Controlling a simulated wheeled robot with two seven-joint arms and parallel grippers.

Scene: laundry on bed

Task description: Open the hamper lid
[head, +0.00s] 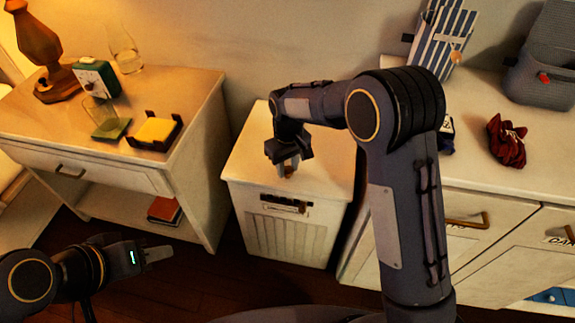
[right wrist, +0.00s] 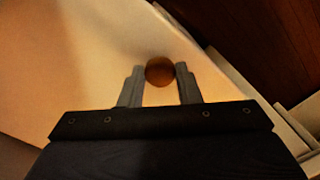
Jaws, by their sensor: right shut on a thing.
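The white hamper (head: 290,235) stands between the nightstand and the dresser, with slatted sides and a flat lid (head: 250,150) that looks closed. My right gripper (head: 289,168) reaches down over the front part of the lid. It is shut on a round brown knob (right wrist: 160,71), which shows between its two fingers in the right wrist view, with the pale lid (right wrist: 90,60) beneath. My left gripper (head: 158,253) is low at the left, away from the hamper, with its fingers close together; their gap is not clear.
The nightstand (head: 190,95) at left holds a lamp (head: 42,50), a green clock (head: 97,78), a glass and a yellow-topped tray (head: 157,130).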

